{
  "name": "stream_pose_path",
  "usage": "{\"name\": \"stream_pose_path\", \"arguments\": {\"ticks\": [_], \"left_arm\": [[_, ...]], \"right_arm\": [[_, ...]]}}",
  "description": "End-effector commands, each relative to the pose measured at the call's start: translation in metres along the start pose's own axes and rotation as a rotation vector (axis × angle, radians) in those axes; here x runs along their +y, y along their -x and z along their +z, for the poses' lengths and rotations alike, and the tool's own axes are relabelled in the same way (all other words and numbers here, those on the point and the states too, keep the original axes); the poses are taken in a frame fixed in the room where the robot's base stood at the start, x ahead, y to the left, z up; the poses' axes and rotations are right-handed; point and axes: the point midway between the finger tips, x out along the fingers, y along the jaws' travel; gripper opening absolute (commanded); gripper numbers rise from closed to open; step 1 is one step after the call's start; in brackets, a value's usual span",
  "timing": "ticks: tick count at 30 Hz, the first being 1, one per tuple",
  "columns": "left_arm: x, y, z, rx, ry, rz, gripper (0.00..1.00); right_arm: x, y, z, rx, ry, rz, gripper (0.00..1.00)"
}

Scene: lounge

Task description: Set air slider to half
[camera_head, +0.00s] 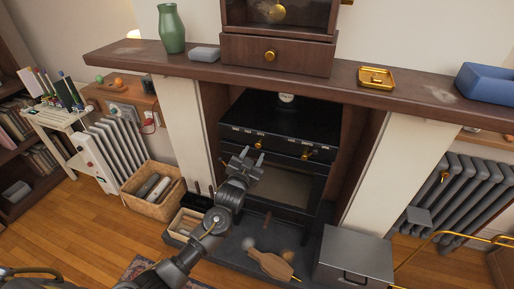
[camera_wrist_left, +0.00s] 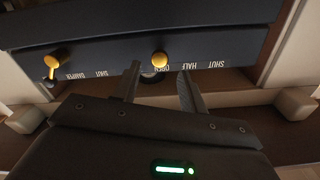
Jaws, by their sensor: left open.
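The black stove (camera_head: 285,120) stands in the fireplace. Its front strip carries the air slider's round brass knob (camera_head: 258,144), also in the left wrist view (camera_wrist_left: 160,58). There the labels appear upside down: SHUT at right, then HALF, then OPEN, partly hidden by a finger. The knob is at the OPEN end. A second brass knob (camera_wrist_left: 54,62), by the DAMPER label, also shows in the head view (camera_head: 306,154). My left gripper (camera_head: 252,158) is open and empty in front of the slider knob; its fingertips (camera_wrist_left: 159,70) flank the knob's position, with contact unclear. My right gripper is not visible.
The wooden mantel (camera_head: 200,68) overhangs the stove, with a green vase (camera_head: 171,28), a brass tray (camera_head: 376,77) and a blue box (camera_head: 487,83) on it. Bellows (camera_head: 270,264) and a grey metal box (camera_head: 354,258) are on or near the hearth.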

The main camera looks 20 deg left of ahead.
Motion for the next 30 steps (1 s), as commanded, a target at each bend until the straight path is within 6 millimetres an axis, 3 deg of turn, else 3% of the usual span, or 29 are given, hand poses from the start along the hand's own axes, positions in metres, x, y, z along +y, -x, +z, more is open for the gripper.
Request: {"name": "stream_pose_path", "arguments": {"ticks": [3,9,20,30], "left_arm": [[0.001,-0.022,-0.001,0.000,0.000,0.001,0.43],[0.001,-0.043,0.000,-0.001,-0.001,0.001,0.43],[0.001,-0.048,0.001,-0.001,0.000,0.002,0.43],[0.001,-0.048,0.001,-0.001,0.000,0.001,0.01]], "right_arm": [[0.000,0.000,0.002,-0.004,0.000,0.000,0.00],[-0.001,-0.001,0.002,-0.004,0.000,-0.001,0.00],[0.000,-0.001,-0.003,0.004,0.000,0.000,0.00],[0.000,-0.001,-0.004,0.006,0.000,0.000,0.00]]}}
